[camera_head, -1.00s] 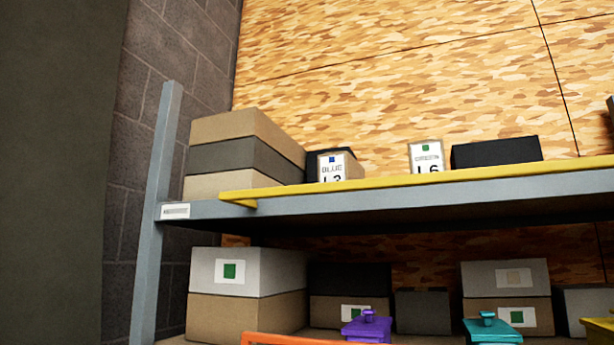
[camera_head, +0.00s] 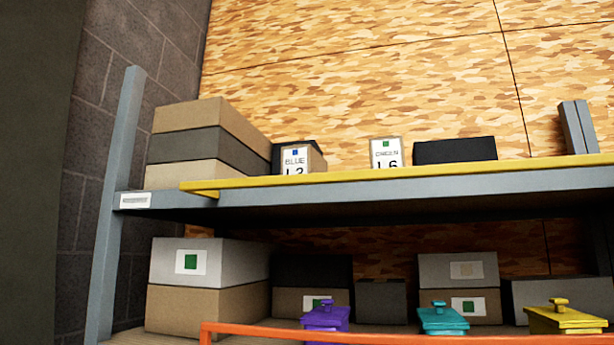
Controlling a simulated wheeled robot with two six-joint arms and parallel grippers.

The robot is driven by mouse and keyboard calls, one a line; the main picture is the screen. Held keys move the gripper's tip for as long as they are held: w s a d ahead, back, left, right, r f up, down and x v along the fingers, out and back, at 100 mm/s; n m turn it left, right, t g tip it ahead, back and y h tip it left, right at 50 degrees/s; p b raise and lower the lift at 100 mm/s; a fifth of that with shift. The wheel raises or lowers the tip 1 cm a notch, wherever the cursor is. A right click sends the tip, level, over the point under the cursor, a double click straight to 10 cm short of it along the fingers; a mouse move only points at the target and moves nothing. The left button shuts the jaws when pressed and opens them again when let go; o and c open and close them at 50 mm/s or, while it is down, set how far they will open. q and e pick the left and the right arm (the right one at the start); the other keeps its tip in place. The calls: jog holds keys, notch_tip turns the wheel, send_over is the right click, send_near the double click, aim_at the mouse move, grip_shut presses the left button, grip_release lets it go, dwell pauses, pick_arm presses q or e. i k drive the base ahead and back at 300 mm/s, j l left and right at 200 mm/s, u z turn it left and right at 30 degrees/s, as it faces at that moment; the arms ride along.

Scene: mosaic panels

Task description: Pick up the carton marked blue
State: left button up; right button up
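The carton marked BLUE (camera_head: 316,160) stands on the upper shelf. Its white label shows a blue square, the word BLUE and what reads as L2; the yellow shelf lip hides its lower part. To its right stands a carton marked GREEN (camera_head: 386,152), its label reading L6. A dark box is behind or beside the BLUE carton. Neither of my grippers is in the head view.
Stacked boxes (camera_head: 195,145) stand left of the BLUE carton. A yellow lip (camera_head: 440,170) edges the shelf. The lower shelf holds boxes; purple (camera_head: 326,317), teal (camera_head: 442,318) and yellow (camera_head: 565,318) lidded things and an orange rail (camera_head: 400,337) are in front.

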aim_at(301, 159)
jog(key=k+j, duration=0.25)
jog(key=k, duration=0.2)
jog(key=k+j, duration=0.25)
jog(key=k, duration=0.25)
